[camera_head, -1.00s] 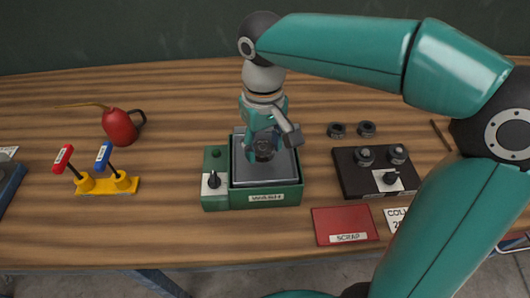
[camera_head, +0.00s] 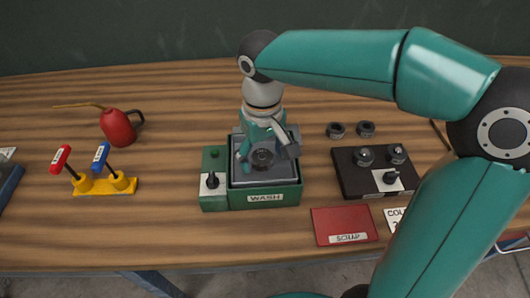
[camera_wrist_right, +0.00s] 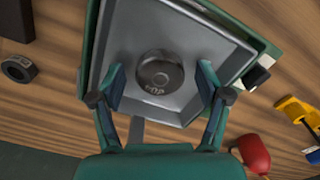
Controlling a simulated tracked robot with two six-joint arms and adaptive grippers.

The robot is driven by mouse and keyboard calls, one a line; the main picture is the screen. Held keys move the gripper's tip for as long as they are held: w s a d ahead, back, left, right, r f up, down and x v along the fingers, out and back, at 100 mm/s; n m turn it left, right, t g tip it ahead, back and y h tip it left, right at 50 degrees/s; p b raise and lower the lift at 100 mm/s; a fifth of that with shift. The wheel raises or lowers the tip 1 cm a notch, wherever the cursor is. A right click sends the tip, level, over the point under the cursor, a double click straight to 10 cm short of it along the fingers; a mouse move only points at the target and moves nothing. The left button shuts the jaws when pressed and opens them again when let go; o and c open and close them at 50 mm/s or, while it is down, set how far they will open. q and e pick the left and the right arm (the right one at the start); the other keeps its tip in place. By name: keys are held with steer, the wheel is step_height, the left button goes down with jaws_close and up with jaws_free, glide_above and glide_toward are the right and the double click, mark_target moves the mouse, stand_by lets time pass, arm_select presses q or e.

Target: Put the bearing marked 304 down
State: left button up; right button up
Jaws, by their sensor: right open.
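A dark round bearing (camera_head: 262,158) lies in the grey basin of the green washer labelled WASH (camera_head: 215,200). In the right wrist view the bearing (camera_wrist_right: 160,74) rests flat on the basin floor, with a marking on its face that I cannot read for certain. My right gripper (camera_head: 264,148) is open above the basin. In the wrist view its fingers (camera_wrist_right: 161,84) stand on either side of the bearing with a gap at each side. My left gripper is not in view.
Right of the washer is a black unit (camera_head: 350,184) with two bearings on it; two more (camera_head: 351,130) lie behind. A red SCRAP plate (camera_head: 343,221) is in front. At left are a red oil can (camera_head: 118,127) and a yellow stand (camera_head: 105,187) with red and blue handles.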

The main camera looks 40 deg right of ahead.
mark_target(263, 157)
step_height(263, 157, up, 12)
steer(key=p, duration=0.2)
stand_by(0.4)
steer(key=shift+r, duration=0.1)
